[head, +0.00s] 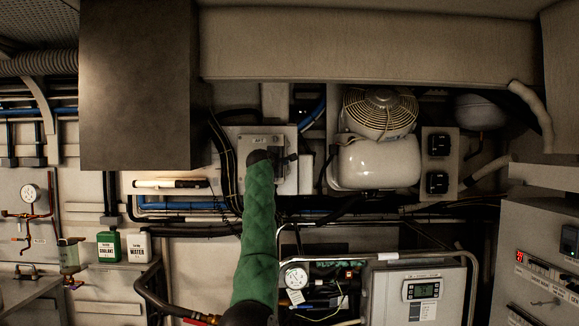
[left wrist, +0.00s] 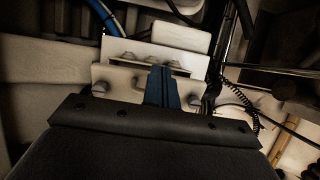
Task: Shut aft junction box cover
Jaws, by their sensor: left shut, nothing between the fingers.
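The aft junction box (head: 229,134) is a pale box with an "AFT" label, on the back wall left of centre in the head view. My green-sleeved left arm covers much of its lower part. My left gripper (head: 289,157) is at the front of the box, toward its right side. In the left wrist view the dark blue fingers (left wrist: 162,88) are together and empty, in front of pale plates with round fasteners. Whether they touch the box, and how far its cover stands open, I cannot tell. My right gripper does not show.
A large dark grey block (head: 137,85) hangs at the upper left of the box. A white compressor with a caged fan (head: 380,112) stands to its right. Hoses and pipes run below. A gauge and display panel (head: 422,292) sit at the lower right.

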